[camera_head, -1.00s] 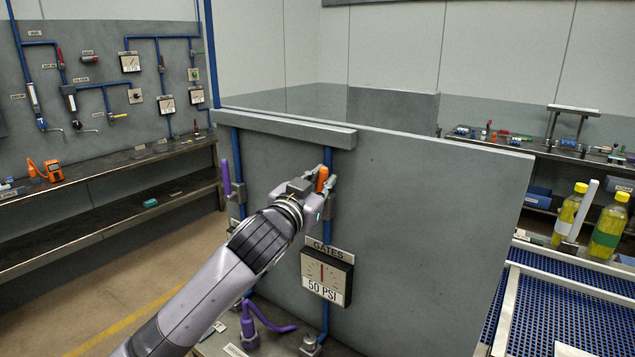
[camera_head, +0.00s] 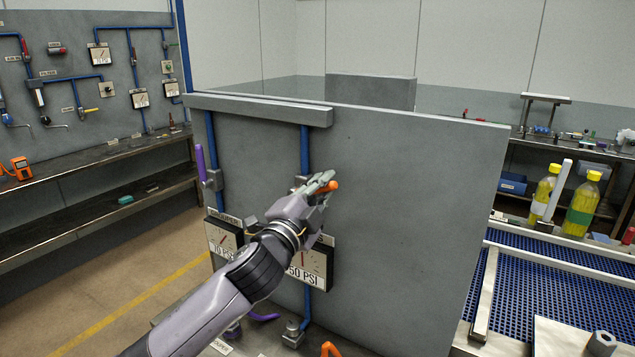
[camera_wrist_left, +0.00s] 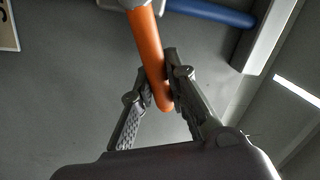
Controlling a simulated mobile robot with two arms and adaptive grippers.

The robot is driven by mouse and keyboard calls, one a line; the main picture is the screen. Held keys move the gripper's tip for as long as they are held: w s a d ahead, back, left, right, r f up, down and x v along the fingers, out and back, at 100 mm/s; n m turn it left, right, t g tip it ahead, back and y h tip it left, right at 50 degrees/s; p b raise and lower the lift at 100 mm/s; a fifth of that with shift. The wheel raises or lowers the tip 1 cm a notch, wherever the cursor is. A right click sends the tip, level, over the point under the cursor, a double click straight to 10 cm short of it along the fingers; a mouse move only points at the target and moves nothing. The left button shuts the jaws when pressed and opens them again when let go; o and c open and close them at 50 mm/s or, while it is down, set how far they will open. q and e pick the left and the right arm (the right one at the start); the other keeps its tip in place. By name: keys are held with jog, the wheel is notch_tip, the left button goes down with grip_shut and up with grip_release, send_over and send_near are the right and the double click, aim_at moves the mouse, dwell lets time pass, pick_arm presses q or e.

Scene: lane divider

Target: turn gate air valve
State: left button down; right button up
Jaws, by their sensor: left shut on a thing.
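The gate air valve's orange handle (camera_head: 333,187) is on the blue pipe (camera_head: 305,150) of the grey panel. Its tip points right, out from the pipe. My left gripper (camera_head: 325,181) is shut on the handle and hides most of it and the valve body. In the left wrist view the orange handle (camera_wrist_left: 147,50) runs down between the two fingers (camera_wrist_left: 158,88). The 50 PSI gauge (camera_head: 318,268) is below, partly covered by my left arm. My right gripper is out of view.
A purple handle (camera_head: 200,162) on another valve and a 10 PSI gauge (camera_head: 219,236) are left of my wrist. Yellow bottles (camera_head: 581,205) and a blue conveyor (camera_head: 560,300) stand right of the panel. The panel's right part is clear.

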pick_arm(q)
jog(key=f+m, duration=0.2)
jog(key=m, duration=0.1)
jog(key=shift+s+d+h, duration=0.15)
jog(key=shift+d+h, duration=0.05)
jog(key=shift+h, duration=0.2)
jog(key=shift+d+f+m+g+h+b, duration=0.1)
jog(key=shift+f+m+g+h+b, duration=0.1)
jog(key=shift+f+m, duration=0.4)
jog(key=shift+f+m+g+h+b, duration=0.1)
jog(key=shift+f+m+g, duration=0.1)
jog(key=shift+m, duration=0.7)
jog(key=shift+s, duration=0.1)
jog(key=c, duration=1.5)
grip_release()
jog(key=shift+c, duration=0.2)
jog(key=shift+s, duration=0.1)
jog(key=v, duration=1.2)
